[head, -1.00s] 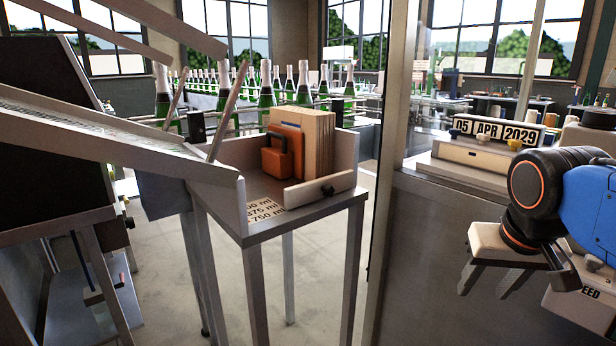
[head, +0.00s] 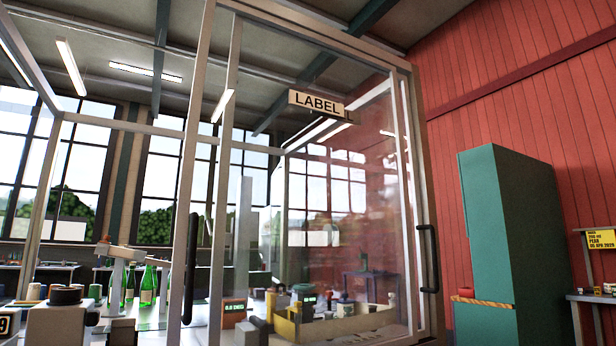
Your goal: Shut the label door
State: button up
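The label door belongs to a tall glass enclosure with pale metal frames in the head view. A sign reading LABEL (head: 318,103) hangs near the top of its glass front. One dark upright handle (head: 192,268) is by the pale posts on the left. Another dark handle (head: 430,258) is at the right end frame. A glass pane (head: 360,220) between them reflects red. I cannot tell for sure which panel slides or how far the door stands open. My gripper is not in view.
Behind the glass are green bottles (head: 148,284), a yellow bin (head: 335,322) and other small items. A teal cabinet (head: 510,240) stands right of the enclosure before a red wall (head: 540,90). A shelf with a yellow sign (head: 601,238) is at far right.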

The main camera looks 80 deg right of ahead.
aim_at(295, 98)
jog(key=k+z, duration=0.35)
jog(key=k+l+z, duration=0.1)
jog(key=z, duration=0.25)
jog(key=i+l+z, duration=0.1)
jog(key=z, duration=0.65)
jog(key=i+z, duration=0.15)
jog(key=z, duration=0.25)
jog(key=i+z, duration=0.15)
jog(key=z, duration=0.2)
